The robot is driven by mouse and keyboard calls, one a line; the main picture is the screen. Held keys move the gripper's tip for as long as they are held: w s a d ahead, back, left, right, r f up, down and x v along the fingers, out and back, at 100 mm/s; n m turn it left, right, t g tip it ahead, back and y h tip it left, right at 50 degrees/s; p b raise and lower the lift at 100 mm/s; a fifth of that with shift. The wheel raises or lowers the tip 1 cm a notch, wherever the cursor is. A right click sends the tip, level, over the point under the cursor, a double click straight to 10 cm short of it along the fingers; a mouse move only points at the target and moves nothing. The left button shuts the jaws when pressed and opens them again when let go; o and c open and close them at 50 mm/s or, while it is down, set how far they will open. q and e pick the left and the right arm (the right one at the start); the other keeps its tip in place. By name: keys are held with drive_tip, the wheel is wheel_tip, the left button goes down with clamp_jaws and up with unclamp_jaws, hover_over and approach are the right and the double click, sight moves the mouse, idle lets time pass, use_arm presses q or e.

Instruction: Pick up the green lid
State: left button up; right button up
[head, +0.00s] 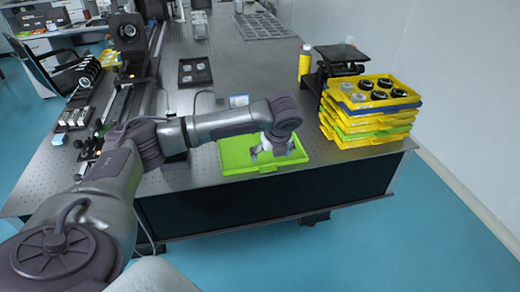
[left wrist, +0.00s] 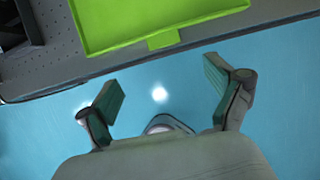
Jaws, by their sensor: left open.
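The green lid (head: 238,158) lies flat on the dark optical table near its front edge. In the head view my left arm reaches across from the left and its gripper (head: 272,150) is over the lid, hiding part of it. In the left wrist view the lid (left wrist: 150,18) shows at the top, with a small tab at its near edge. My left gripper (left wrist: 165,95) is open and empty, its two fingers wide apart. In that view the fingertips are short of the lid, with blue floor between them. My right gripper is not in view.
A stack of yellow, green and blue trays (head: 372,112) stands right of the lid, with round parts in the top tray. A yellow bottle (head: 305,62) stands behind. A small dark tray (head: 195,72) lies farther back. Optical equipment lines the left side.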

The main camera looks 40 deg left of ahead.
use_arm(q)
hover_over(268, 170)
drive_tip(key=s+d, duration=0.2)
wheel_tip(268, 170, down, 5)
drive_tip(key=shift+x, duration=2.8)
drive_tip(key=shift+w+d, duration=0.15)
drive_tip(key=shift+c, duration=0.2)
drive_tip(key=shift+r, duration=0.1)
clamp_jaws()
